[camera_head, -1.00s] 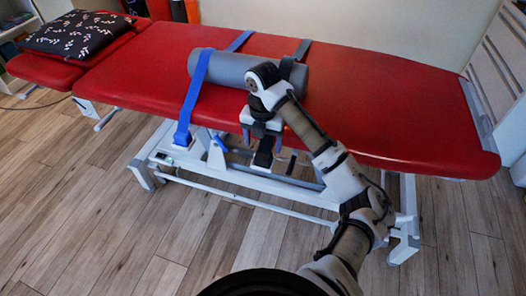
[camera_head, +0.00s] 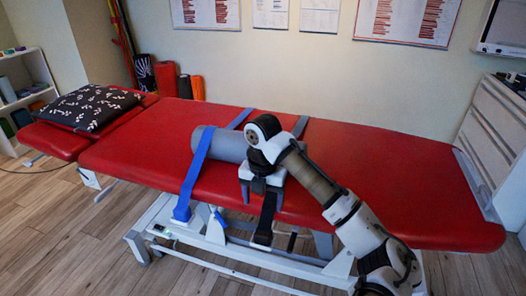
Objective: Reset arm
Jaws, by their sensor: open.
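My arm reaches up from the lower right to the front edge of a red treatment table (camera_head: 370,165). My gripper (camera_head: 262,190) points down and is open in front of a grey roll (camera_head: 228,146) on the table. The roll is partly hidden behind my wrist. A blue strap (camera_head: 196,168) lies across the roll's left part and hangs over the front edge. A dark strap (camera_head: 267,215) hangs down at my gripper; I cannot tell whether it lies between the fingers.
A black patterned pillow (camera_head: 88,106) lies on the raised head end at left. A shelf (camera_head: 22,85) stands at far left, rolled mats (camera_head: 165,78) at the back wall. A white slatted cabinet (camera_head: 492,140) stands at right. Floor is clear at front left.

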